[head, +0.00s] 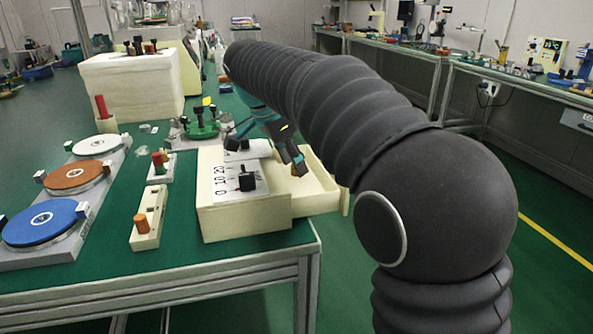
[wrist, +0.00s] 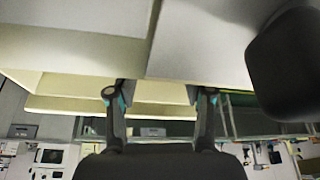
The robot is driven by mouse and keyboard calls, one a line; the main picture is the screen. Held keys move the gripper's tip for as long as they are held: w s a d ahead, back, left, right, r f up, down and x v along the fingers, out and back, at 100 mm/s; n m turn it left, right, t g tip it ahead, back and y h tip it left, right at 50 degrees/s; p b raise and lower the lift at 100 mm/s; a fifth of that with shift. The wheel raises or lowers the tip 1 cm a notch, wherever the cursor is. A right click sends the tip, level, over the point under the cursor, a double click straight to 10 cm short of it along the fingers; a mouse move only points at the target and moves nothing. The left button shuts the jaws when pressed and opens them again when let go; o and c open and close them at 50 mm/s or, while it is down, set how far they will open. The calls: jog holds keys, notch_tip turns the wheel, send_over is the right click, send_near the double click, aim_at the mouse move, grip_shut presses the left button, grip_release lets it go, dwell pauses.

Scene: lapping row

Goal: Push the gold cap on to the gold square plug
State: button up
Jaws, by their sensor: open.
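My gripper (head: 268,148) is open over the cream box with the pulled-out drawer (head: 318,196). In the wrist view its two fingers (wrist: 155,95) stand apart with nothing held between them; the pale drawer edges show behind. A small orange-brown patch shows at the tip of the right finger in the head view, too small to tell what it is. An orange round peg (head: 141,224) stands upright on a cream block (head: 150,238) left of the box. I cannot make out for sure which thing is the gold cap or the gold square plug.
A box top with a black knob (head: 246,181) and printed numbers lies just left of the drawer. Blue (head: 40,222), brown (head: 74,178) and white (head: 97,145) discs line the table's left.

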jog(key=shift+d+f, duration=0.1)
jog(key=shift+f, duration=0.2)
jog(key=c, duration=0.8)
jog(key=shift+r, duration=0.1)
